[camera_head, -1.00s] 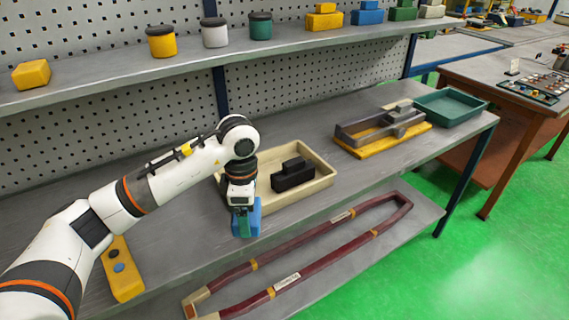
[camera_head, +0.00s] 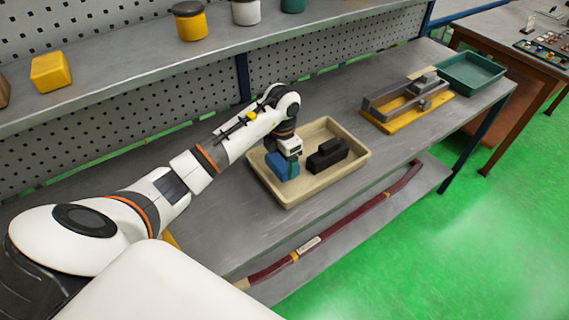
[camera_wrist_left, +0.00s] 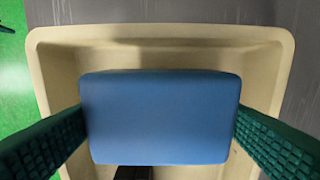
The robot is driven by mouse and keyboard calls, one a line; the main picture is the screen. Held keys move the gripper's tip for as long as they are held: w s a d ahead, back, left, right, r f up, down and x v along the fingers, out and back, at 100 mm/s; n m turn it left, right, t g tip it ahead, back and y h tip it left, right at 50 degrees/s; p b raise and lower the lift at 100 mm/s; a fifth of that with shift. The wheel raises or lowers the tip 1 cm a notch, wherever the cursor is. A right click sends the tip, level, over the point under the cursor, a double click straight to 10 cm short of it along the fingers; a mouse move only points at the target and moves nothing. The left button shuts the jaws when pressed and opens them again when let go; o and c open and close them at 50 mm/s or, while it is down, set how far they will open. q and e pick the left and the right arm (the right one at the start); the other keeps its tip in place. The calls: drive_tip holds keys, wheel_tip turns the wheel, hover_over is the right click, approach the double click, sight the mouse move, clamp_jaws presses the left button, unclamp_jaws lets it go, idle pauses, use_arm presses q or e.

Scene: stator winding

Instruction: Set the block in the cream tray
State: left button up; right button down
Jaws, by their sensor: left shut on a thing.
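A blue block (camera_head: 283,165) is in my left gripper (camera_head: 287,158), over the left part of the cream tray (camera_head: 346,175). In the left wrist view the blue block (camera_wrist_left: 160,117) sits between both green fingers (camera_wrist_left: 160,130), which touch its sides. The tray's rim (camera_wrist_left: 160,32) shows around it in that view. I cannot tell whether the block touches the tray floor. A black block-shaped part (camera_head: 327,155) lies in the tray to the right of the blue block. My right gripper is not in view.
A grey metal fixture on a yellow base (camera_head: 408,112) and a green tray (camera_head: 470,72) stand farther right on the grey bench. A shelf with jars (camera_head: 190,20) and a yellow block (camera_head: 52,71) runs above.

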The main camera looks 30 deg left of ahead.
sight(282, 168)
use_arm(q)
wheel_tip(282, 168, down, 3)
drive_tip(key=shift+f+p, duration=0.1)
drive_tip(key=shift+p, duration=0.25)
drive_tip(key=shift+f, duration=0.3)
drive_tip(key=o, duration=1.1)
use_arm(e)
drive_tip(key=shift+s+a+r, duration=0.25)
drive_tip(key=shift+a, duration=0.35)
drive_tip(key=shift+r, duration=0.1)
